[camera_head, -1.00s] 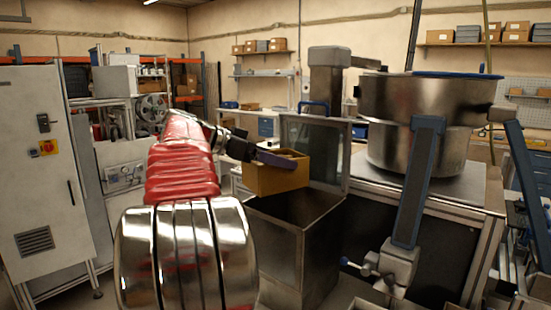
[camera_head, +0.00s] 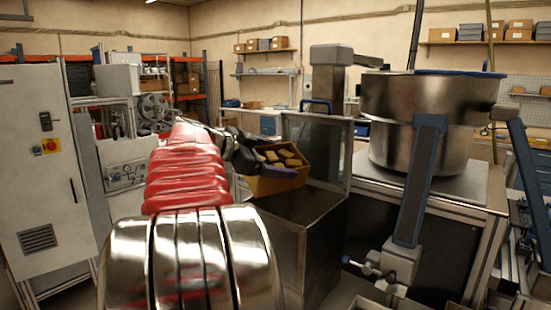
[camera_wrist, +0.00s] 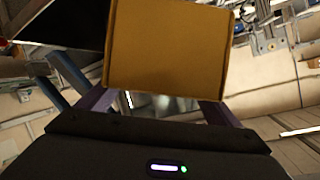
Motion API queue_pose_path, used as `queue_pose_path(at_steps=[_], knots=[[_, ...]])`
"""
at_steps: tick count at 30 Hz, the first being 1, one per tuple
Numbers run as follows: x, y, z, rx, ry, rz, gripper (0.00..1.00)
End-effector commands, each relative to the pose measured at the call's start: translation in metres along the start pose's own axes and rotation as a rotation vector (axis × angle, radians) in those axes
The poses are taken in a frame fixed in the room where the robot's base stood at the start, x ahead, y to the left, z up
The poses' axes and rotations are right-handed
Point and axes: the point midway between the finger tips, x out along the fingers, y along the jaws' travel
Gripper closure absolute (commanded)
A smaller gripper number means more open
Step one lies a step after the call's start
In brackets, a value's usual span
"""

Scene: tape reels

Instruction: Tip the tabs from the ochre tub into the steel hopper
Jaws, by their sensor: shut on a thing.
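The ochre tub (camera_head: 272,185) is held over the steel hopper (camera_head: 315,240) in the head view, tilted so that its open top faces me. Several yellowish tabs (camera_head: 284,157) show inside it. My gripper (camera_head: 262,168) is shut on the tub, with a dark finger along its near side. In the wrist view the tub (camera_wrist: 168,45) fills the upper middle between the two fingers of my gripper (camera_wrist: 160,105), and its tabs are hidden there. The hopper's open mouth lies below the tub, and its inside is dark. I see no tabs in it.
The hopper's raised lid (camera_head: 318,148) stands behind the tub. A large steel bowl (camera_head: 425,110) on a bench is at the right, with a blue-grey post (camera_head: 417,180) before it. A grey cabinet (camera_head: 40,170) stands at the left.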

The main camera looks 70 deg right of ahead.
Motion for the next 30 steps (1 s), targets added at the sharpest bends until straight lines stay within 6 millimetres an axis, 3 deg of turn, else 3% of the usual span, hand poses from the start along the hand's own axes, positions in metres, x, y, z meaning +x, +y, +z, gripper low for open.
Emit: queue_pose_path(at_steps=[30], knots=[[0.0, 0.022, 0.003, 0.548, 0.001, -0.229, 0.62]])
